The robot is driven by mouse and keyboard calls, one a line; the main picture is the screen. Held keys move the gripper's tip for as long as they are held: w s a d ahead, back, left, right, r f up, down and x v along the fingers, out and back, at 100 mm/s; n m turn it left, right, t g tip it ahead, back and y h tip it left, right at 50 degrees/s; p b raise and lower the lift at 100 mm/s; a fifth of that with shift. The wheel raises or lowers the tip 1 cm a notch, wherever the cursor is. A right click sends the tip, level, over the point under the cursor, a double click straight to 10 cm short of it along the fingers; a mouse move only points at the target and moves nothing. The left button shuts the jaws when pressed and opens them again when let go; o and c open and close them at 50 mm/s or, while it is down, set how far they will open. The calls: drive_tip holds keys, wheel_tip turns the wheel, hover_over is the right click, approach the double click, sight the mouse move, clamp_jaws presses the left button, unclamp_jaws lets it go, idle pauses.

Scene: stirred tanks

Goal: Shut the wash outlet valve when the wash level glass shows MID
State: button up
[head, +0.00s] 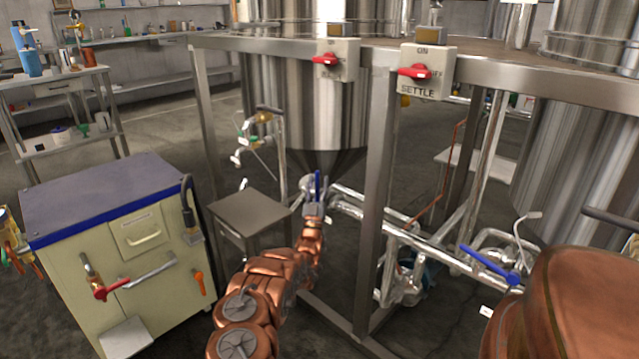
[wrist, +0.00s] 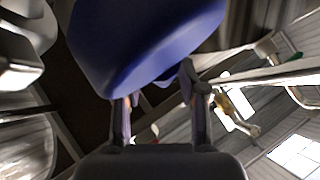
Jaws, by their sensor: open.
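A steel tank with a cone bottom (head: 315,110) stands in the frame. Under its cone, a valve with a blue lever (head: 318,183) sits on the pipework; the lever points up. Whether this is the wash outlet valve I cannot read. My gripper (head: 313,207) is at this lever, at the end of my copper-coloured arm. In the wrist view, the blue lever (wrist: 150,45) is large and close, in front of the open fingers (wrist: 160,104). Whether the fingers touch it I cannot tell. I cannot make out a level glass or its reading.
A second blue lever (head: 489,264) is on the pipes at right. Red switches are on the left box (head: 336,60) and the SETTLE box (head: 427,72). A frame post (head: 380,200) stands right of my gripper. A cream cabinet (head: 120,250) and small steel table (head: 250,213) are left.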

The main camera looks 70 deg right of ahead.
drive_tip(key=v, duration=1.1)
drive_tip(key=shift+a+f, duration=0.2)
drive_tip(key=shift+s, duration=0.1)
